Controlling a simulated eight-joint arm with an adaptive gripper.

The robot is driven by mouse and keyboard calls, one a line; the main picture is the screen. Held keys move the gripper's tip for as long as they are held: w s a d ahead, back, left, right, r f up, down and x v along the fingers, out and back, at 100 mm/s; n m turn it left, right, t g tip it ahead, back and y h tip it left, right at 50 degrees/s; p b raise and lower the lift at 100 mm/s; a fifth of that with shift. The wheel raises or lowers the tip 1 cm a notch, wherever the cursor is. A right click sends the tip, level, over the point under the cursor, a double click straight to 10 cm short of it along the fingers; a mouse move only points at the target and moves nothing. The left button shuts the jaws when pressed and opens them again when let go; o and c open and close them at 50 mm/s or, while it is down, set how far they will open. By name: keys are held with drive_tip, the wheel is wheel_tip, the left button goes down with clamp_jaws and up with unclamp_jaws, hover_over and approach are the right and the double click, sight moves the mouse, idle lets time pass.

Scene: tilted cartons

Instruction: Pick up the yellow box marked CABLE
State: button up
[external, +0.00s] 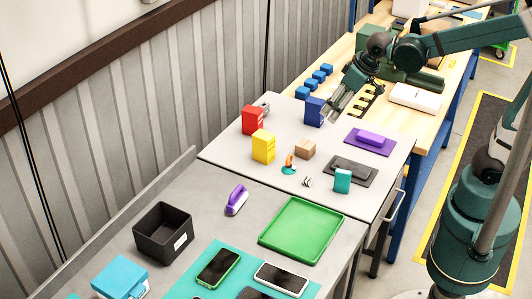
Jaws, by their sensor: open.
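A yellow box (263,147) stands upright on the light grey table, near its left side. It has some dark marks on its front, too small to read. My gripper (336,114) hangs above the far part of the same table, pointing down and to the left. It is open with nothing between its fingers. It is apart from the yellow box, up and to the right of it in the picture, close to a blue box (314,109).
A red box (252,120) stands just behind the yellow one. A purple item lies on a purple mat (358,147). A green tray (301,229) lies nearer.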

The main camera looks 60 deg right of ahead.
drive_tip(key=w+a+f+g+p, duration=0.1)
drive_tip(key=w+a+p, duration=0.15)
drive_tip(key=w, duration=0.35)
drive_tip(key=w+a+f+g+p, duration=0.1)
drive_tip(key=w+a+p, duration=0.1)
drive_tip(key=w+p, duration=0.3)
drive_tip(key=g+p, duration=0.1)
drive_tip(key=p, duration=0.3)
approach(265, 135)
drive_tip(key=shift+m, duration=0.4)
drive_tip(key=f, duration=0.5)
drive_tip(key=shift+w+f, duration=0.15)
drive_tip(key=shift+w, duration=0.25)
drive_tip(key=shift+w+a+f+p, duration=0.15)
drive_tip(key=shift+w+f+p, duration=0.15)
drive_tip(key=shift+f, duration=0.3)
drive_tip(key=shift+w+f, duration=0.15)
drive_tip(key=shift+f, duration=1.1)
drive_tip(key=shift+f, duration=0.1)
drive_tip(key=shift+w+f+p, duration=0.15)
drive_tip(key=shift+f+p, duration=0.05)
drive_tip(key=shift+f, duration=1.05)
drive_tip(key=shift+w+f+p, duration=0.1)
drive_tip(key=shift+f+p, duration=0.1)
drive_tip(key=shift+f, duration=1.05)
drive_tip(key=shift+c, duration=0.5)
